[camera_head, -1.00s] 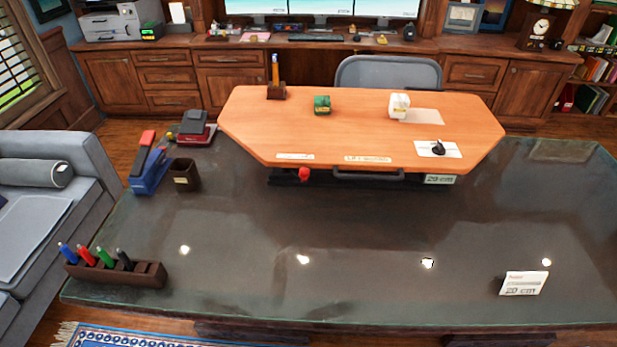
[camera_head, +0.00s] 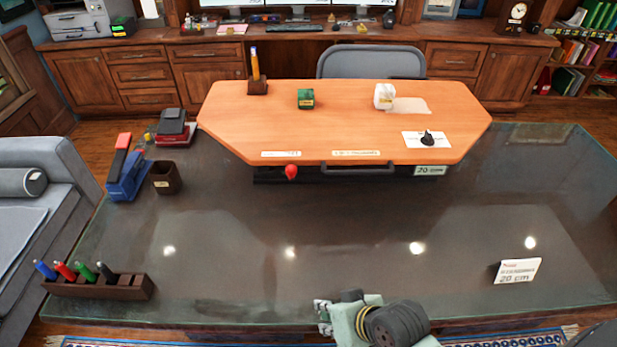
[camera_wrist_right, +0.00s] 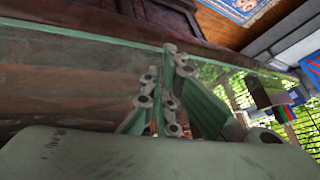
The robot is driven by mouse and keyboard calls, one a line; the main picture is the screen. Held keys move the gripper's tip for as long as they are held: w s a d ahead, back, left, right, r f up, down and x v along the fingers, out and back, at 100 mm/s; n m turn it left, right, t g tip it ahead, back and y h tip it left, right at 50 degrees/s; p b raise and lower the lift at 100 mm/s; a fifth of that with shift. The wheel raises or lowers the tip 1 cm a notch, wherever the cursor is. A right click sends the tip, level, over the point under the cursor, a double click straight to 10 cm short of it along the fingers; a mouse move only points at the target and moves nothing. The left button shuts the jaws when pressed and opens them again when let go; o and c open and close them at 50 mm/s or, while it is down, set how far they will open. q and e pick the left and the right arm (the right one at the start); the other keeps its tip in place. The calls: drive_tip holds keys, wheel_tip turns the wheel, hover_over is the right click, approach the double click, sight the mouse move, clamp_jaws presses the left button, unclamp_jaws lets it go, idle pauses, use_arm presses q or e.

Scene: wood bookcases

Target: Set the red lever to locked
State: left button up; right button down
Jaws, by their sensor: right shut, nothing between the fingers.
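The red lever (camera_head: 291,172) is a small red knob under the front edge of the orange raised desktop (camera_head: 330,120), left of its middle. A pale label strip (camera_head: 281,154) lies on the desktop just above it; its text is too small to read. My right gripper (camera_head: 323,315) is at the bottom of the head view, by the near edge of the glass table, well short of the lever and apart from it. In the right wrist view its fingers (camera_wrist_right: 165,92) are closed together and empty, beside the table's glass edge. My left gripper is not in view.
The dark glass table (camera_head: 230,230) is mostly clear in the middle. A pen holder (camera_head: 95,284) stands front left, a "20 cm" sign (camera_head: 517,271) front right. A blue and red stapler (camera_head: 125,170) and brown cup (camera_head: 166,178) stand left. A grey handle (camera_head: 358,168) is right of the lever.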

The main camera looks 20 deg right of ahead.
drive_tip(key=w+a, duration=0.1)
drive_tip(key=w+r+m+t+y, duration=0.1)
drive_tip(key=w, duration=0.1)
drive_tip(key=w+a+r+t, duration=0.1)
drive_tip(key=w, duration=0.1)
drive_tip(key=shift+a+m+y, duration=0.3)
drive_tip(key=shift+m+y, duration=0.1)
drive_tip(key=w+r+m+t+y, duration=0.2)
drive_tip(key=w+r+m+t, duration=0.2)
drive_tip(key=w, duration=0.3)
drive_tip(key=w+d+r+m+t+h, duration=0.5)
drive_tip(key=w+d+r+m+t, duration=0.1)
drive_tip(key=w+d+m, duration=0.45)
drive_tip(key=w+a, duration=0.1)
drive_tip(key=w, duration=0.8)
drive_tip(key=shift+w+a+f+m, duration=0.15)
drive_tip(key=shift+f+m, duration=0.1)
drive_tip(key=shift+m, duration=0.2)
drive_tip(key=shift+a+h, duration=0.1)
drive_tip(key=shift+h, duration=0.3)
